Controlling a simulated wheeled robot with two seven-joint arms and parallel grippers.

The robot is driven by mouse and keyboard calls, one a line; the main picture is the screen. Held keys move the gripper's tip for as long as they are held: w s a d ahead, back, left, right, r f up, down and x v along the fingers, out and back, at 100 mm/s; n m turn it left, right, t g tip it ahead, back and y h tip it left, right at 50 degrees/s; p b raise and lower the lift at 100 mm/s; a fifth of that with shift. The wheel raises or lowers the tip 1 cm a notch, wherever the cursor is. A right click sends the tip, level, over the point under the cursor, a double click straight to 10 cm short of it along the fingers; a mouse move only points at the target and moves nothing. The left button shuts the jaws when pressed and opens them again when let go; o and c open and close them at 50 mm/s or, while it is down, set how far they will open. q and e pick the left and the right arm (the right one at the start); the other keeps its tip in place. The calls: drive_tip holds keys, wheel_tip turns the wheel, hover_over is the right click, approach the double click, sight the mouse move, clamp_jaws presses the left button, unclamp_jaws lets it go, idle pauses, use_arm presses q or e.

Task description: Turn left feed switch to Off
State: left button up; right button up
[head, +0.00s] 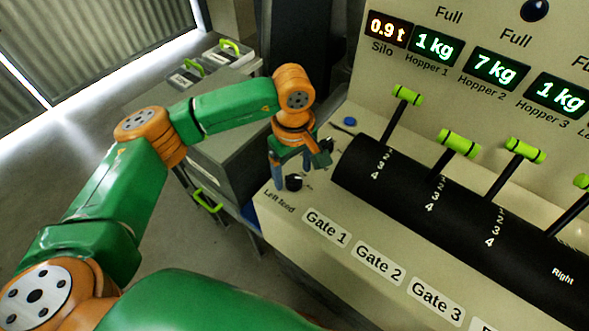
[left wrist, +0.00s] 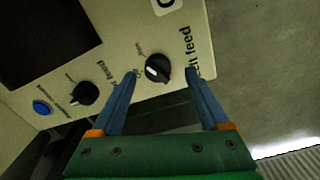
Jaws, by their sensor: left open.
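The left feed switch (left wrist: 157,68) is a black round knob with a light pointer mark, on the cream panel beside the "Left feed" label. Its small position markings are too blurred to read surely. In the head view the knob (head: 294,183) shows just below my left gripper (head: 292,172). My left gripper is open, with its two blue fingers on either side of the knob in the left wrist view (left wrist: 160,73). I cannot tell whether the fingers touch it. My right gripper is not in view.
A second black knob (left wrist: 85,93) and a blue button (left wrist: 41,107) are on the same panel. A black drum (head: 400,205) with several green-handled levers stands to the right. Grey cabinets (head: 225,120) stand behind my left arm.

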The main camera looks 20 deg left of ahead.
sight(294, 177)
use_arm(q)
drive_tip(key=f, duration=0.2)
drive_tip(key=shift+w+f, duration=0.3)
drive_tip(key=shift+s, duration=0.15)
drive_tip(key=c, duration=0.4)
clamp_jaws()
drive_tip(key=shift+f+n+b, duration=0.15)
drive_tip(key=shift+n+b, duration=0.9)
drive_tip(key=shift+n, duration=0.05)
drive_tip(key=n+b, duration=0.2)
drive_tip(key=n, duration=0.1)
drive_tip(key=shift+n+b, duration=0.3)
drive_tip(key=shift+b, duration=0.05)
drive_tip(key=n+b, duration=0.2)
drive_tip(key=n, duration=0.1)
drive_tip(key=shift+n+b, duration=0.7)
drive_tip(key=shift+n, duration=0.8)
